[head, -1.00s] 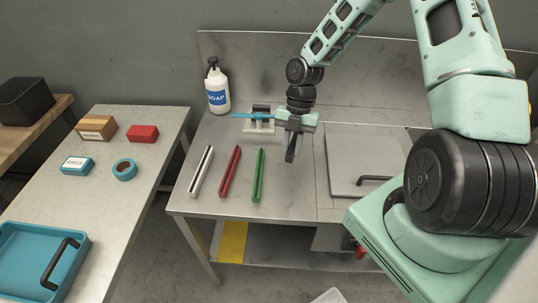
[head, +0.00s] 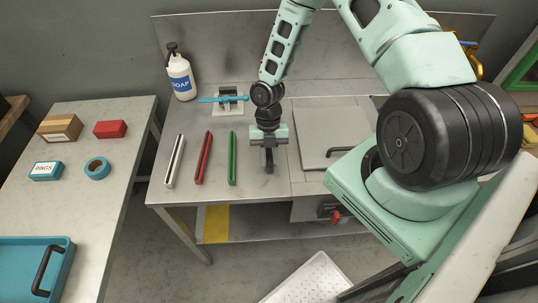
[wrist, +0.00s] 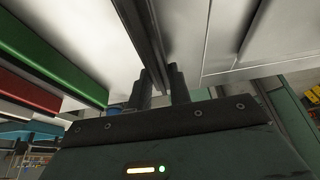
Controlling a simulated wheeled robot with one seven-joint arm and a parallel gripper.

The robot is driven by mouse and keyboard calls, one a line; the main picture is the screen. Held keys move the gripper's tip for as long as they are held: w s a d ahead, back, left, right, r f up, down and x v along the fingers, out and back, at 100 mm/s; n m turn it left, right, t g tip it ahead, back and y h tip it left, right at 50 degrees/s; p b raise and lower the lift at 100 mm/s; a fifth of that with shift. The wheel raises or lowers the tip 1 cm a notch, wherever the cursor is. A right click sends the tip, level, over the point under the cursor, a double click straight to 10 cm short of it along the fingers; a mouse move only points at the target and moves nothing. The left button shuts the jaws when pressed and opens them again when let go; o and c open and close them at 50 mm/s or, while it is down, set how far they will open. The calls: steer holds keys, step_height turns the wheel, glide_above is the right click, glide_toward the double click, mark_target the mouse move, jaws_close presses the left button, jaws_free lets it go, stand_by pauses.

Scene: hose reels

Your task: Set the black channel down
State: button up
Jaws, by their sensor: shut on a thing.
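My gripper (head: 268,146) is shut on the black channel (head: 269,160), to the right of the green channel (head: 232,158) over the steel counter (head: 262,186). In the wrist view, the black channel (wrist: 145,40) runs up and away between the two fingers. I cannot tell whether its underside touches the counter. The white channel (head: 175,160), red channel (head: 203,157) and green channel lie side by side on the counter to the left, roughly parallel. The green one also shows in the wrist view (wrist: 50,62).
A fixture with a blue bar (head: 222,99) stands behind the channels, with a soap bottle (head: 180,77) at the back left. A hatch with a handle (head: 318,134) is to the right. A side table (head: 108,205) holds boxes, a blue ring and a blue tray.

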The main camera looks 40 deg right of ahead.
steer(key=shift+f, duration=0.15)
steer(key=o, duration=0.9)
steer(key=shift+f, duration=0.1)
steer(key=b+v, duration=0.4)
steer(key=v, duration=0.8)
steer(key=s+a+r+m+t+h, duration=0.1)
steer(key=s+a+r+m, duration=0.2)
steer(key=a+r+m, duration=0.25)
steer(key=s+a+r+m+h, duration=0.2)
steer(key=s+a+r+m, duration=0.2)
steer(key=a+r, duration=0.3)
steer(key=s+a+r+m+t, duration=0.1)
steer(key=s+a+r+m, duration=0.1)
steer(key=s+m, duration=0.2)
steer(key=s+a+r+m+t, duration=0.1)
steer(key=s+a+r+m, duration=0.2)
steer(key=s+m, duration=0.1)
steer(key=s+a+r+m+y, duration=0.1)
steer(key=s+a+r+m, duration=0.1)
steer(key=s+m, duration=0.2)
steer(key=shift+s+a+r+t, duration=0.35)
steer(key=shift+s+r+t, duration=0.05)
steer(key=shift+s, duration=0.1)
